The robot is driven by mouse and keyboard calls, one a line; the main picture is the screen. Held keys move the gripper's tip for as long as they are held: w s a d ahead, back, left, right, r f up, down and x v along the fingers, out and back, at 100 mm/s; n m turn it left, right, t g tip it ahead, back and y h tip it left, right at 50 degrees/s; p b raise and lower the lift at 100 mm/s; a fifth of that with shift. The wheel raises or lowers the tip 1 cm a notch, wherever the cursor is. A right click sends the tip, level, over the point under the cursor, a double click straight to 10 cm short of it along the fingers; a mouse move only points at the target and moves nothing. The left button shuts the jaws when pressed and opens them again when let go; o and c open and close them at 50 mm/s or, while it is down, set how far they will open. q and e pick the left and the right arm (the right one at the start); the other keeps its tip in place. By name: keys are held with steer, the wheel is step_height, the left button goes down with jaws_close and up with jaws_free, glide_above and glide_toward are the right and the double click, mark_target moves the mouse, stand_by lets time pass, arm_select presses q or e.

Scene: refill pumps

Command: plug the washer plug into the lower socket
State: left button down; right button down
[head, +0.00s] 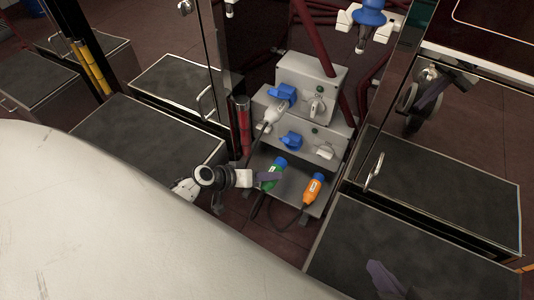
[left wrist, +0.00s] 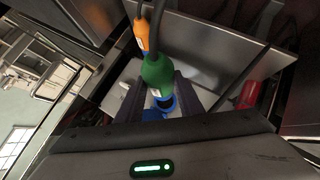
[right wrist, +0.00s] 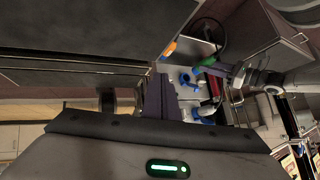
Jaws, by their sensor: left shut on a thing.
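A green plug (head: 271,175) with a blue end sits at the shelf under the socket boxes. My left gripper (head: 266,177) is shut on it; the left wrist view shows the green plug (left wrist: 158,75) between the fingers. An orange plug (head: 313,188) with a blue end lies to its right. The lower socket (head: 291,140) is blue, on the lower grey box, with nothing in it. The upper socket (head: 284,95) has a pale plug (head: 271,116) at it. I cannot read which plug is the washer's. My right gripper (head: 383,277) is shut and empty, away at the lower right.
Each grey box carries a rotary switch beside its socket. Cables hang from the plugs. Dark-topped cabinets (head: 440,190) stand left and right, with glass and metal posts near the boxes. Red pipes (head: 313,35) run behind. A large pale surface (head: 100,230) fills the lower left.

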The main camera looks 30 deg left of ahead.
mark_target(277, 160)
arm_select(q)
steer(key=shift+w, duration=0.8)
steer(key=shift+w+a+b, duration=0.1)
steer(key=shift+w+b, duration=0.35)
steer(key=shift+w, duration=0.6)
steer(key=shift+w+b, duration=0.5)
steer(key=shift+w, duration=0.65)
steer(key=shift+w+a, duration=0.1)
steer(key=shift+w, duration=0.25)
arm_select(e)
steer(key=shift+w+a+r+t+y, duration=0.15)
steer(key=shift+a+r+t+y, duration=0.3)
steer(key=shift+a+r, duration=0.35)
arm_select(q)
steer(key=shift+b, duration=0.3)
arm_select(e)
steer(key=shift+d+f, duration=0.2)
steer(key=shift+f, duration=0.05)
